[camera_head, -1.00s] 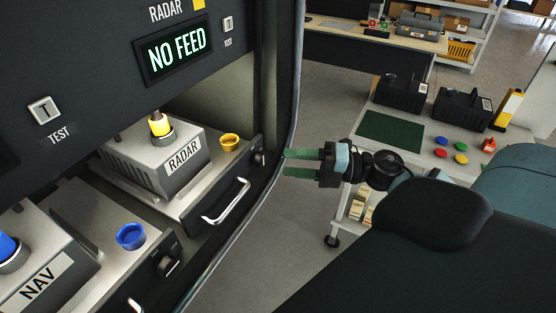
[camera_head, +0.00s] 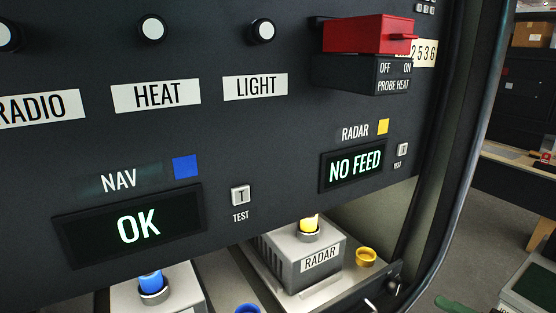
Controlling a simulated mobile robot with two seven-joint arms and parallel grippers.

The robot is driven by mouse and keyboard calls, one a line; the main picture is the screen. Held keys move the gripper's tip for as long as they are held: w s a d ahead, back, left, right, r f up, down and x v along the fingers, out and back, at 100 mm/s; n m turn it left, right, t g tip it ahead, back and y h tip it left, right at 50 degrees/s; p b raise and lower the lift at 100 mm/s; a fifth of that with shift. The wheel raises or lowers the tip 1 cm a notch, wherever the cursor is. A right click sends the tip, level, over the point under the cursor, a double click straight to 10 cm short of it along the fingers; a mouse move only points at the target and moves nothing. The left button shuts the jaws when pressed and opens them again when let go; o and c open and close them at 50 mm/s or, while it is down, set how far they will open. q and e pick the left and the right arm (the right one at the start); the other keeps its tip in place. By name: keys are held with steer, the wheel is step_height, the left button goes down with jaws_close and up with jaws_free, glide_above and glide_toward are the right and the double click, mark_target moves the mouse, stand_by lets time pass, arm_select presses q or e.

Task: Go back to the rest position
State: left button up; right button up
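Of my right gripper, only one green fingertip (camera_head: 455,305) shows, at the bottom edge of the head view, right of the panel's frame. The rest of it is cut off, so its opening cannot be told. My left gripper is not in view. The dark panel fills most of the view. The NAV display (camera_head: 138,227) reads OK and the RADAR display (camera_head: 355,166) reads NO FEED. The grey RADAR unit (camera_head: 297,268), with a yellow plug on top, sits on an extended tray below.
A blue plug (camera_head: 151,283) stands on the NAV unit. A yellow ring (camera_head: 366,257) lies on the tray beside the RADAR unit. A red switch cover (camera_head: 368,35) juts out at the top right. Floor (camera_head: 440,262) is clear between the panel and the tables at right.

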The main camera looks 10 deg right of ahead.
steer(key=s+a+f+m+t+h+p, duration=0.1)
steer(key=s+a+f+m+h, duration=0.1)
steer(key=s+f+m+h, duration=0.45)
steer(key=s+a+f+m+t+h+p, duration=0.1)
steer(key=s+a+f+m+h+p, duration=0.15)
steer(key=f+m, duration=0.7)
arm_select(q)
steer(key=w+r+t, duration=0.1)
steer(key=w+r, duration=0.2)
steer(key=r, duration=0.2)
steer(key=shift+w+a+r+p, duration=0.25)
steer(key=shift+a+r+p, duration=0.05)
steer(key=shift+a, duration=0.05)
arm_select(e)
steer(key=s+a+f+m+g+h, duration=0.1)
steer(key=s+a+f+m+g, duration=0.6)
steer(key=s, duration=0.8)
steer(key=a+f+m, duration=0.2)
steer(key=a+f, duration=0.1)
steer(key=a, duration=0.1)
steer(key=shift+f, duration=0.2)
steer(key=shift+a, duration=0.1)
